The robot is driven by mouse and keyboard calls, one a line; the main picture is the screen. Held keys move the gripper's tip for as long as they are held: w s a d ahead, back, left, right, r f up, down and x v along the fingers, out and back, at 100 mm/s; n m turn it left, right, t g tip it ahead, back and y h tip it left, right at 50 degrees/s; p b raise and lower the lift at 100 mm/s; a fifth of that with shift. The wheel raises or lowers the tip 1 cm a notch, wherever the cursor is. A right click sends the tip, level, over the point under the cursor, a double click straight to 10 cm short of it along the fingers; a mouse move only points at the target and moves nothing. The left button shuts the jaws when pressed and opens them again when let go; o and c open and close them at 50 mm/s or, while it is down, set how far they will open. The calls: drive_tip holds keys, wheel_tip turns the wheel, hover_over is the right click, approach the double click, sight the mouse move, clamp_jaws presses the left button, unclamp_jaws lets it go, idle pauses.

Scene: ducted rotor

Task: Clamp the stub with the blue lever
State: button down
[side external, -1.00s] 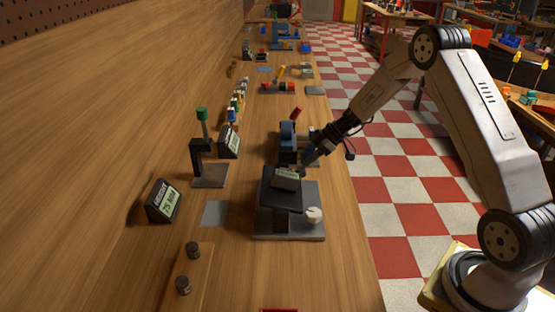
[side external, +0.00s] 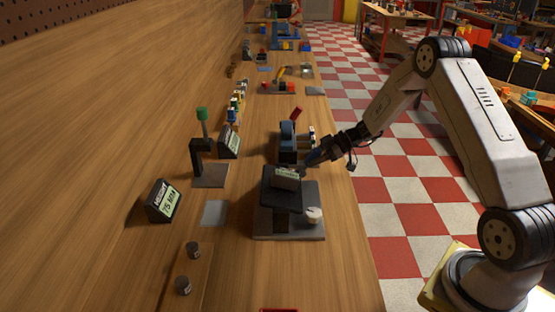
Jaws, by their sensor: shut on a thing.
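My gripper (side external: 318,155) is low over the bench, at the right of a blue and black fixture (side external: 287,140) with a red handle. It is shut on a small dark blue part that looks like the blue lever; the jaws hide most of it. I cannot make out the stub, nor tell whether it is clamped. Just in front of the jaws is a black stand (side external: 281,197) with a grey-topped block, on a grey plate with a white knob (side external: 314,215).
A display (side external: 164,201) stands at the left, and another display (side external: 229,140) farther back. A green-topped post (side external: 202,115) rises beside it. More fixtures line the bench behind. The front right bench is clear.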

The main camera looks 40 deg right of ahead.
drive_tip(key=shift+c, duration=1.6)
unclamp_jaws()
drive_tip(key=shift+d, duration=0.1)
drive_tip(key=v, duration=0.7)
drive_tip(key=shift+s+d+r, duration=0.2)
drive_tip(key=shift+s+d, duration=0.05)
